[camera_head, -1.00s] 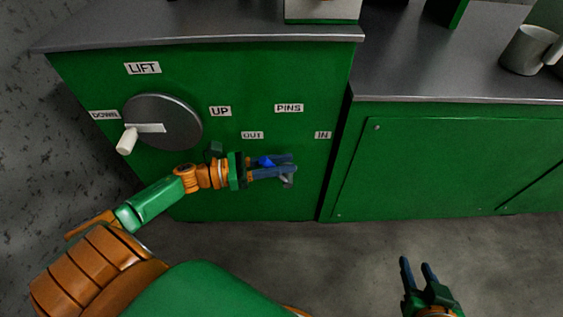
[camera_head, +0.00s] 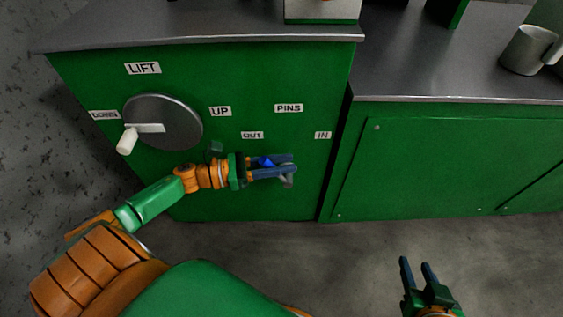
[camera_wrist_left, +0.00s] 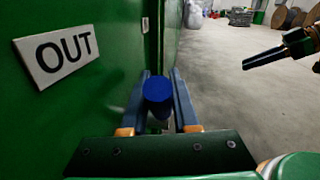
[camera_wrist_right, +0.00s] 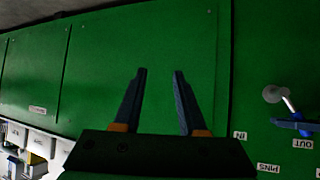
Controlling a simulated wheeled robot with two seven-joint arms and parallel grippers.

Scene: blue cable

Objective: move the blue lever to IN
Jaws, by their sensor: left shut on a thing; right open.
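The blue lever's knob (camera_head: 266,161) shows between the fingers of my left gripper (camera_head: 291,164), below the OUT label (camera_head: 252,135) on the green cabinet. The IN label (camera_head: 323,135) is further right. A grey part of the lever (camera_head: 288,180) shows just below the fingertips; the fingers hide the rest. In the left wrist view the round blue knob (camera_wrist_left: 157,88) sits between the two fingers, which are shut on the lever. My right gripper (camera_head: 416,261) is open and empty, low over the floor, well away from the lever.
A round grey LIFT dial (camera_head: 165,118) with a white handle (camera_head: 127,141) is on the same panel, left of my left gripper. A lower green cabinet (camera_head: 440,160) stands to the right, with a grey mug (camera_head: 525,50) on its top. The floor in front is clear.

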